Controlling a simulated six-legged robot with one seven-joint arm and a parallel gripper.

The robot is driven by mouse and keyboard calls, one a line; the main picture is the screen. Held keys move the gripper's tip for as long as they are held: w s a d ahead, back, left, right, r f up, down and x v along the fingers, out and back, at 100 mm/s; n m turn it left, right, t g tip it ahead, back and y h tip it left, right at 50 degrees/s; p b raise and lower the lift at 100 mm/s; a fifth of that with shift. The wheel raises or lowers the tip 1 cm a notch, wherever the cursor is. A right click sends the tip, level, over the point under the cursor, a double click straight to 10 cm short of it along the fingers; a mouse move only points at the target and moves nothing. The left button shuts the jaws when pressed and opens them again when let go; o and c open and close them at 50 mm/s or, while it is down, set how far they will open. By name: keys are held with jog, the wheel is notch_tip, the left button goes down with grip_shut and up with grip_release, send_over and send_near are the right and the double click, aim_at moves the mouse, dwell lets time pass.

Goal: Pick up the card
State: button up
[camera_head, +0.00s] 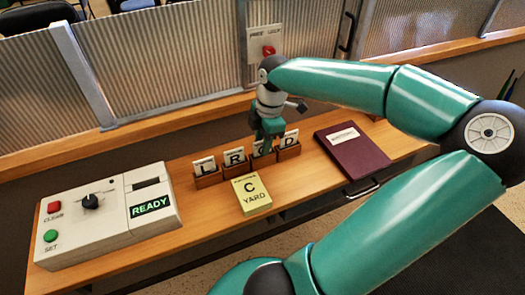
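Small white cards stand upright in a row of wooden holders on the desk. The L card (205,167), the R card (235,156) and the D card (288,140) show black letters. Another card (259,149) stands between R and D, its letter partly hidden by my gripper. A yellow block (251,194) marked "C YARD" lies in front of the holders. My gripper (264,147) points down at the partly hidden card, its tips overlapping the card's top in this view. I cannot tell whether it touches or holds the card, or how far apart its fingers are.
A white control box (108,220) with a knob, red and green buttons and a "READY" display stands on the left. A maroon book (352,150) lies on the right. A corrugated partition with a red-button panel (267,47) rises behind the wooden desk (305,180).

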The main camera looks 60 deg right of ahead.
jog(key=shift+f, duration=0.3)
grip_shut()
jog(key=shift+r, duration=0.55)
notch_tip(320, 180, up, 2)
jog(key=shift+r, duration=0.1)
jog(key=s+a+r, duration=0.6)
jog(key=a+r, duration=0.3)
jog(key=a, duration=0.3)
jog(key=shift+a+r, duration=0.3)
jog(key=shift+r, duration=0.05)
jog(key=shift+s, duration=0.1)
